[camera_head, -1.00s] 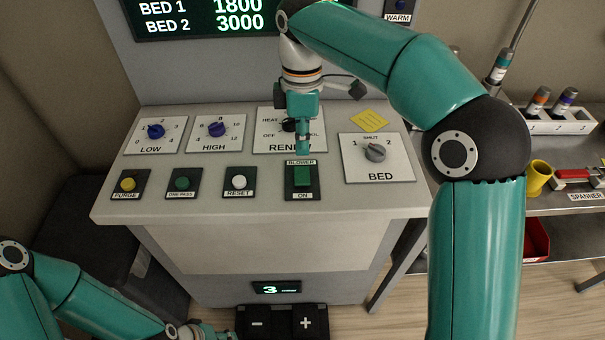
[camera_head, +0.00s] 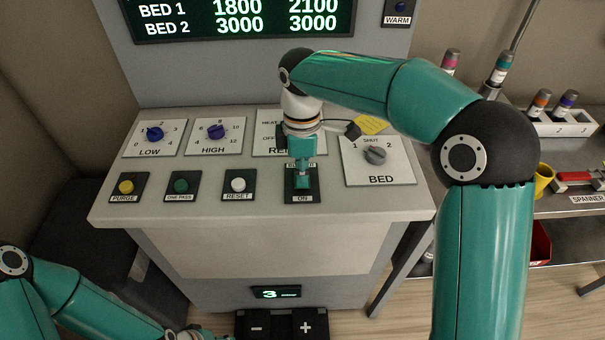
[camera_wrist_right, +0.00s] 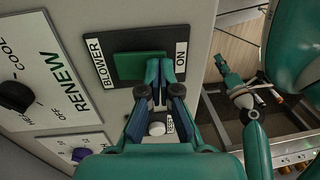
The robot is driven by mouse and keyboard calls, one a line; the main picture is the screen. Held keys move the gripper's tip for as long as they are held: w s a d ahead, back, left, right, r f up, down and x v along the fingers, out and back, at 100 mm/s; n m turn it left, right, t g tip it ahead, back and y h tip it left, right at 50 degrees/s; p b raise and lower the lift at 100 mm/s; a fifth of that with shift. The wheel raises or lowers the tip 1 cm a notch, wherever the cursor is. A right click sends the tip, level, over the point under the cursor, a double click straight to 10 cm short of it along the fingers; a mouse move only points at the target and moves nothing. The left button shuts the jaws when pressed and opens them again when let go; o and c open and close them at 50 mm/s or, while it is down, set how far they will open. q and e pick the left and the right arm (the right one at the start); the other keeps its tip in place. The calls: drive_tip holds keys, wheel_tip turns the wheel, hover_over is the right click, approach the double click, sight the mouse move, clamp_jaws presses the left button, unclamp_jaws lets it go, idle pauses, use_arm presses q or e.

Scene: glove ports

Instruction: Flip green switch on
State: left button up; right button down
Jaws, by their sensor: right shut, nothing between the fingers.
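The green blower switch (camera_wrist_right: 135,66) is a rocker on a black plate, labelled BLOWER at one end and ON at the other. In the head view my right gripper covers most of it, and the ON label (camera_head: 302,199) shows below the fingers. My right gripper (camera_head: 302,184) is shut and empty, pointing down at the ON half. In the right wrist view its fingertips (camera_wrist_right: 160,76) overlap the rocker's ON end; I cannot tell whether they touch it. My left gripper (camera_head: 206,333) is low at the bottom edge, away from the panel, its jaws unclear.
A white RESET button (camera_head: 238,185) sits left of the switch, with green ONE PASS (camera_head: 181,186) and yellow PURGE (camera_head: 126,187) buttons further left. The grey BED knob (camera_head: 375,155) is to the right. The RENEW dial is mostly hidden by my right arm.

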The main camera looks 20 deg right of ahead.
drive_tip(key=shift+s+f+b, duration=0.1)
drive_tip(key=shift+f+b, duration=0.35)
drive_tip(key=shift+b, duration=0.15)
drive_tip(key=shift+r+t, duration=0.2)
drive_tip(key=shift+t, duration=0.1)
drive_tip(key=shift+w+d+r+p, duration=0.15)
drive_tip(key=shift+w+r+p, duration=0.3)
drive_tip(key=shift+p, duration=0.6)
drive_tip(key=shift+w+f, duration=0.1)
drive_tip(key=shift+w, duration=0.15)
